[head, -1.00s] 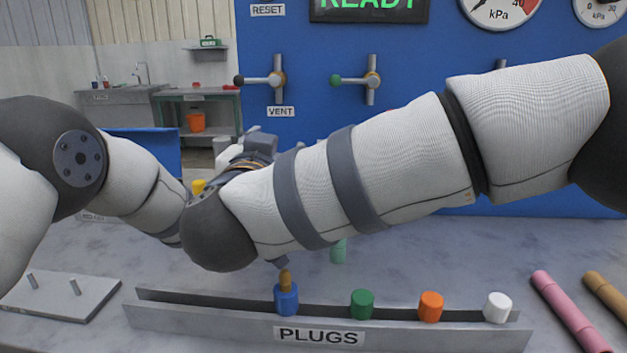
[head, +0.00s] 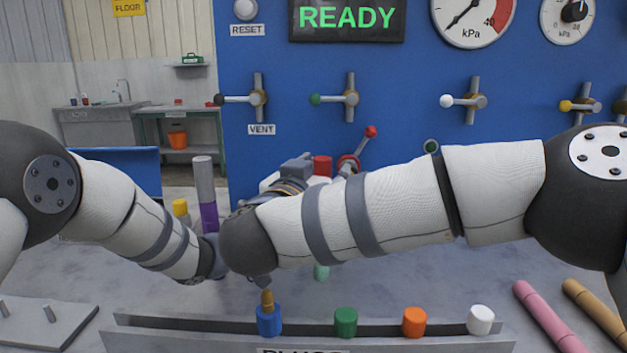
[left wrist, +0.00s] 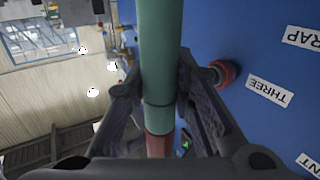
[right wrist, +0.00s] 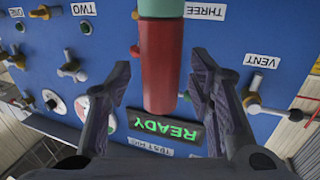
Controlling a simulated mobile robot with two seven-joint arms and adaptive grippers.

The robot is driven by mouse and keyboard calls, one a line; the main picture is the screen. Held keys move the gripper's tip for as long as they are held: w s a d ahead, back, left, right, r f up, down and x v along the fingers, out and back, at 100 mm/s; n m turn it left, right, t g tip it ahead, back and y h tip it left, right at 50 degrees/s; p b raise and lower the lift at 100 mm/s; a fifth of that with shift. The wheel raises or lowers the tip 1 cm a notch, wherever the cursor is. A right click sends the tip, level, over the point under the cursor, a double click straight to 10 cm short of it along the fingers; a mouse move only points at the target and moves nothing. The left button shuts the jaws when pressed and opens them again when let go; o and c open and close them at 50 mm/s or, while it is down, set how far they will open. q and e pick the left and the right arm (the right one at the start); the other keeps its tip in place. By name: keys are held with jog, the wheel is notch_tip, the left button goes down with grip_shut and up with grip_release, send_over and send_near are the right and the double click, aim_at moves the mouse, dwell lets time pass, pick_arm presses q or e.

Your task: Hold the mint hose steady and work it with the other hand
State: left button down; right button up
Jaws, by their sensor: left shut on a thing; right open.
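The mint hose (head: 321,272) shows as a short piece below my right forearm in the head view; the arm hides its middle. A red section (head: 322,165) shows above the arm and appears to be its upper end. In the left wrist view my left gripper (left wrist: 160,75) is shut on the mint hose (left wrist: 160,45), close to its joint with the red section (left wrist: 159,146). In the right wrist view my right gripper (right wrist: 160,65) is open, its fingers apart on both sides of the red section (right wrist: 162,80). My right gripper (head: 297,170) is partly hidden in the head view.
A blue panel (head: 400,90) with lever valves and gauges stands behind. The PLUGS rack (head: 180,333) in front holds blue, green, orange and white plugs. Pink (head: 548,317) and tan (head: 592,307) rods lie at right. A pegged plate (head: 45,325) lies at left.

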jog(key=shift+w, duration=0.1)
grip_shut()
jog(key=shift+r, duration=0.75)
dwell(0.3)
jog(key=shift+r, duration=2.5)
jog(key=shift+r, duration=1.5)
pick_arm(q)
jog(key=c, duration=1.3)
grip_release()
